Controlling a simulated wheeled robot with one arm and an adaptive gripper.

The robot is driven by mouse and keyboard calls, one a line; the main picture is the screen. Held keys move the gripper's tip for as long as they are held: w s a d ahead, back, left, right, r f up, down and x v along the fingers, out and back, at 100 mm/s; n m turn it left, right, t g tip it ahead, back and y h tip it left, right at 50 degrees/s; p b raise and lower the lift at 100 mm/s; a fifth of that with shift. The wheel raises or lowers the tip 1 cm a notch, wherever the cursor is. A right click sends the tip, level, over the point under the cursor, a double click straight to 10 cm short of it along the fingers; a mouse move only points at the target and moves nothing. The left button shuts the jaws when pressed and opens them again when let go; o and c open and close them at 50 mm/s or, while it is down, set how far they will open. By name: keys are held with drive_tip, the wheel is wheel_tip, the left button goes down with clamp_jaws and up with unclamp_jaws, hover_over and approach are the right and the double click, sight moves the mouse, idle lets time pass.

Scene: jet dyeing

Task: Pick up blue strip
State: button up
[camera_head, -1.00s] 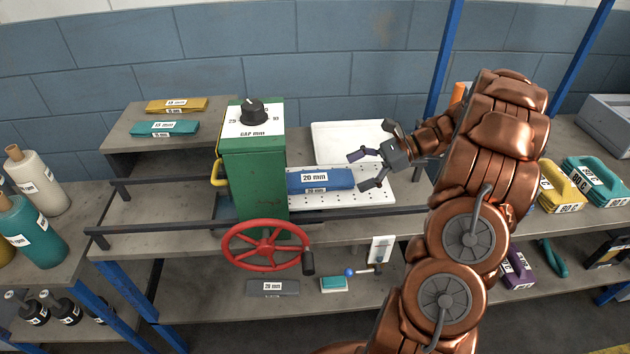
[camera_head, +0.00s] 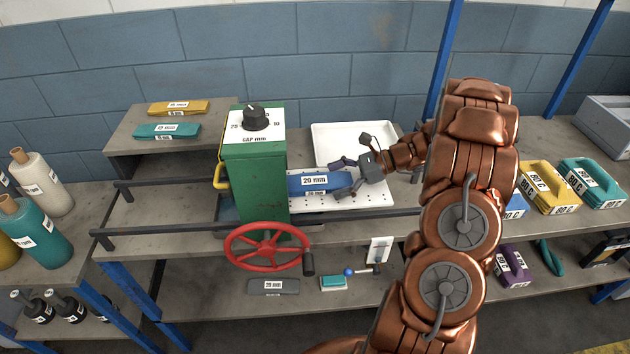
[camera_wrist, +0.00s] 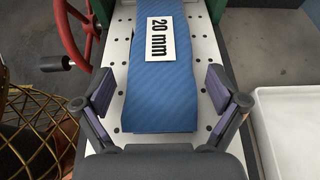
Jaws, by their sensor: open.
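The blue strip (camera_head: 313,181) carries a white "20 mm" label. It lies on a white perforated plate (camera_head: 378,197) at the right side of the green machine (camera_head: 254,175). My gripper (camera_head: 340,177) is open at the strip's right end. In the wrist view the blue strip (camera_wrist: 164,85) runs up the middle, and its near end lies between the two open fingers of my gripper (camera_wrist: 163,97). A gap shows between each finger and the strip. The strip's far end reaches toward the machine.
A red handwheel (camera_head: 267,247) is on the machine's front. A white tray (camera_head: 350,143) stands behind the plate. Yellow (camera_head: 178,107) and teal (camera_head: 166,131) strips lie on the left shelf. A dark rail (camera_head: 350,216) runs along the front.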

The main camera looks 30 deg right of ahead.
drive_tip(key=c, duration=1.5)
drive_tip(key=shift+r, duration=0.1)
